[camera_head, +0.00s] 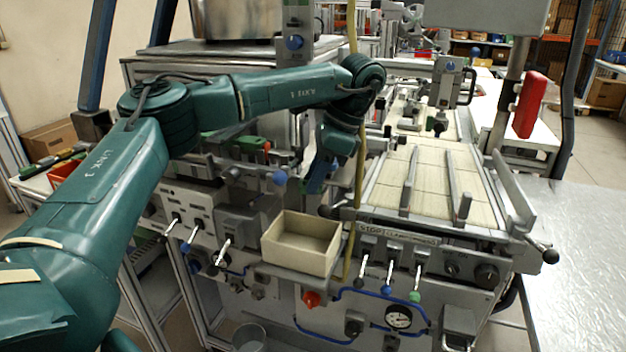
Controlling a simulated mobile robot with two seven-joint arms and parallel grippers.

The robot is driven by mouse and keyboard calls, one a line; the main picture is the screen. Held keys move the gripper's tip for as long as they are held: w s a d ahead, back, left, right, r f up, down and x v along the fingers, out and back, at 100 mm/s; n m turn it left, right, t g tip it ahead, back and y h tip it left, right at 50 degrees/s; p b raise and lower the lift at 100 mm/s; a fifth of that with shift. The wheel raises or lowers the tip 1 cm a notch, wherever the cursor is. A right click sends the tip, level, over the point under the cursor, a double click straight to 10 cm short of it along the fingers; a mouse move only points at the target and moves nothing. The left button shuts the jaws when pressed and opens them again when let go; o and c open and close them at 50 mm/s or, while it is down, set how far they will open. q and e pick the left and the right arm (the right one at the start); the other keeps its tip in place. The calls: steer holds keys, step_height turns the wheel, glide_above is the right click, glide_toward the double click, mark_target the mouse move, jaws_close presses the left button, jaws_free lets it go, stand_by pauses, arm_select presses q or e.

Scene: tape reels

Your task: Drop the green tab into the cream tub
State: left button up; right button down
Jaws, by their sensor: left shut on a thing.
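The cream tub (295,263) is an open, box-shaped container on a ledge at the front of the machine, and its inside looks empty. My left gripper (316,186) hangs from the arm above and behind the tub, slightly to its right, pointing down. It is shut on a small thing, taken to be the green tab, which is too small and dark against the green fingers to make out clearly. The gripper is apart from the tub. My right gripper is not in view.
A tiled conveyor bed (425,185) lies to the right of the gripper. A yellowish upright strap (360,165) runs close beside it. Levers with coloured knobs (388,275) stick out below the tub's right side. A metal bucket (249,338) stands on the floor below.

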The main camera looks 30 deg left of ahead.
arm_select(q)
steer(key=shift+w+a+r, duration=0.1)
steer(key=shift+w+a, duration=0.25)
steer(key=shift+a, duration=0.1)
step_height(320, 180, down, 3)
steer(key=shift+a+f+p, duration=0.1)
steer(key=shift+f+p, duration=0.1)
steer(key=shift+p, duration=0.25)
steer(key=shift+f+b, duration=0.3)
steer(key=shift+f, duration=0.2)
steer(key=o, duration=0.9)
steer(key=shift+r, duration=0.1)
steer(key=shift+o, duration=0.2)
